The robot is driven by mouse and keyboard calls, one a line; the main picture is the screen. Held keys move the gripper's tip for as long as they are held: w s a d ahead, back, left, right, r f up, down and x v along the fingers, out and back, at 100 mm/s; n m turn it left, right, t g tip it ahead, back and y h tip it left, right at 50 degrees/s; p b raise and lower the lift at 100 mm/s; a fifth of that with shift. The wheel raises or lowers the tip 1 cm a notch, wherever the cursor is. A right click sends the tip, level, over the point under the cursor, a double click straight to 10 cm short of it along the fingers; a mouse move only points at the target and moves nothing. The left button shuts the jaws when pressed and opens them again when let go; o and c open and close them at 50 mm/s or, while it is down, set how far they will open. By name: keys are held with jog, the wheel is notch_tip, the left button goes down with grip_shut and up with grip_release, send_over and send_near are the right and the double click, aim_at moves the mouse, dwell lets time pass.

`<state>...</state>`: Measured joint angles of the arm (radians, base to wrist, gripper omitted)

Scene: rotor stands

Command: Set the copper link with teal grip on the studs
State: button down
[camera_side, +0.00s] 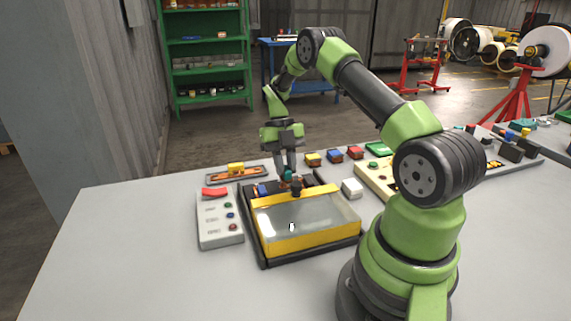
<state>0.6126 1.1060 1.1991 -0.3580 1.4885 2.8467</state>
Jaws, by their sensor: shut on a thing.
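My gripper (286,172) points down over the back part of a black tray. It is shut on the teal grip (288,176), a small teal piece between the fingertips. The copper link under the grip is too small and too covered to make out. A yellow-framed clear cover (306,221) stands tilted on the tray, in front of the gripper. The studs cannot be made out; the frame's back edge and the fingers cover much of that area. I cannot tell whether the link touches anything below.
A grey button box (219,222) stands left of the tray. An orange plate with a yellow block (236,169) lies behind it. A white block (352,188) and a beige panel (374,181) are at the right. Small coloured blocks line the back. The table's front left is clear.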

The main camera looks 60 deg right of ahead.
aim_at(286, 180)
jog(key=shift+f, duration=0.1)
dwell(0.6)
jog(key=shift+f, duration=0.65)
jog(key=shift+f, duration=1.4)
dwell(1.2)
jog(key=shift+c, duration=2.4)
grip_release()
jog(key=shift+r, duration=4)
